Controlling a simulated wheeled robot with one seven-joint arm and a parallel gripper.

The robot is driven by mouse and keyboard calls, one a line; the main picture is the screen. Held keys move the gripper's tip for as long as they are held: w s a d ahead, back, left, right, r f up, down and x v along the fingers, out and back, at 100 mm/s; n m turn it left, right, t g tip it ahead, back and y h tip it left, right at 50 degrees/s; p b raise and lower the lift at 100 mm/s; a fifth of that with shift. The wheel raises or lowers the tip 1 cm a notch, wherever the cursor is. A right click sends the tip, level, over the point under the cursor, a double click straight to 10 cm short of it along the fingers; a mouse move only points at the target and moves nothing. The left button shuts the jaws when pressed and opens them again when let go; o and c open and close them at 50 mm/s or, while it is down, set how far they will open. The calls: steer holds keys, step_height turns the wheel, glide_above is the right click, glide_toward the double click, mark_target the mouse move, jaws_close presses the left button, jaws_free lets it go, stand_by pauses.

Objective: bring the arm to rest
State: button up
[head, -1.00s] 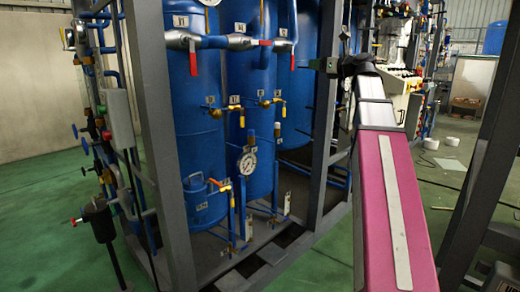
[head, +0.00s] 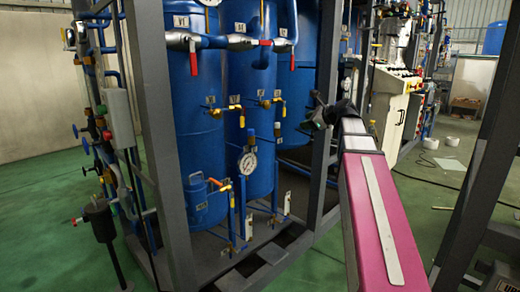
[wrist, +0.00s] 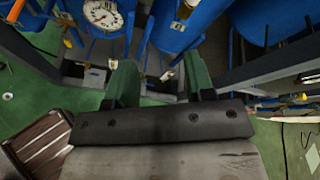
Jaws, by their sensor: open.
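My gripper (head: 318,112) is at the end of my pink and silver arm, right of the middle in the head view. It is in front of a grey frame post and the blue tanks. In the wrist view my gripper (wrist: 160,78) shows two green fingers spread apart with nothing between them. Beyond the fingers are blue tank bodies and pipework. I cannot tell the exact gap between the fingers and the post.
A grey upright post (head: 154,130) stands at the left. Blue tanks (head: 196,100) carry red-handled valves and a pressure gauge (head: 248,163). A dark grey slanted beam (head: 478,180) is close on the right. Green floor (head: 415,205) is open between arm and beam.

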steer(key=s+a+f+n+g+h, duration=0.1)
steer(key=s+f+n+g+h, duration=0.25)
steer(key=f, duration=1.05)
steer(key=s+a+f+n+g+h, duration=0.15)
steer(key=s+f+n, duration=0.35)
steer(key=f, duration=0.9)
steer(key=s+d+f+n+g+h, duration=0.1)
steer(key=s+f+n+g+h, duration=0.1)
steer(key=s+f+n, duration=0.4)
steer(key=s+d+f+n+g+h, duration=0.1)
steer(key=s+f+n, duration=0.6)
steer(key=f, duration=0.7)
steer(key=shift+s+f+g+h, duration=0.25)
steer(key=shift+s+g+h, duration=0.4)
steer(key=shift+g, duration=0.35)
